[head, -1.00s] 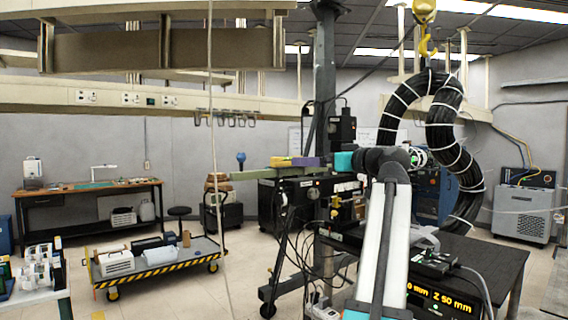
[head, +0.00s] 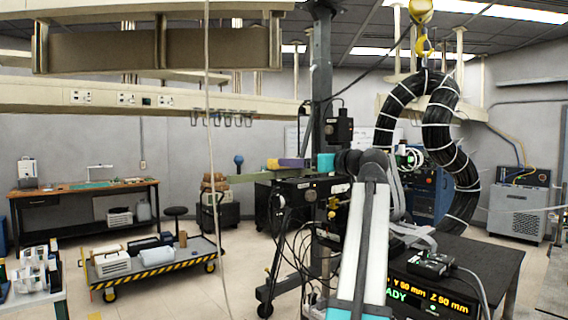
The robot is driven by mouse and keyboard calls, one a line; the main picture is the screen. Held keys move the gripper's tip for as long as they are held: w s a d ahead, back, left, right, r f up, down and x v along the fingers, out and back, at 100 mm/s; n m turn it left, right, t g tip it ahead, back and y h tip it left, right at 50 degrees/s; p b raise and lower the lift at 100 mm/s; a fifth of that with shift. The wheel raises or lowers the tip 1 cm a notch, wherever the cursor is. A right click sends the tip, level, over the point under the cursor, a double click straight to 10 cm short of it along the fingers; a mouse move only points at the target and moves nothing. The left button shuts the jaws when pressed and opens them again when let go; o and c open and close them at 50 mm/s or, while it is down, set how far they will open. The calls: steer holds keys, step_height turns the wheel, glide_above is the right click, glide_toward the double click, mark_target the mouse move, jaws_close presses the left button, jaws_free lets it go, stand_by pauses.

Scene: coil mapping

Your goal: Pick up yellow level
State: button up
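A small yellow block (head: 273,164), which may be the yellow level, sits on a long green bar (head: 243,177) in the middle distance. It touches or nearly touches a purple block (head: 291,163) on its right, and its far side is hidden. My arm rises from the bottom of the view, to the right of the yellow block, with its elbow up. A part with a green ring near the end of my arm (head: 409,157) shows right of the elbow, well apart from the yellow block. I cannot make out fingers or anything held.
A black table (head: 479,259) with a lit display (head: 445,301) stands at the right. A yellow crane hook (head: 424,47) and a thick black coil (head: 443,135) hang above it. A striped trolley (head: 186,268) stands at the left, with open floor around it.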

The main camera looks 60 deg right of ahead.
steer(key=shift+p+x, duration=0.4)
steer(key=shift+x, duration=1.7)
steer(key=x, duration=0.1)
steer(key=p+x, duration=0.1)
steer(key=x, duration=0.1)
steer(key=p+x, duration=0.1)
steer(key=shift+w+r, duration=0.25)
steer(key=shift+w+d+f, duration=0.1)
steer(key=shift+w, duration=0.25)
steer(key=c, duration=0.9)
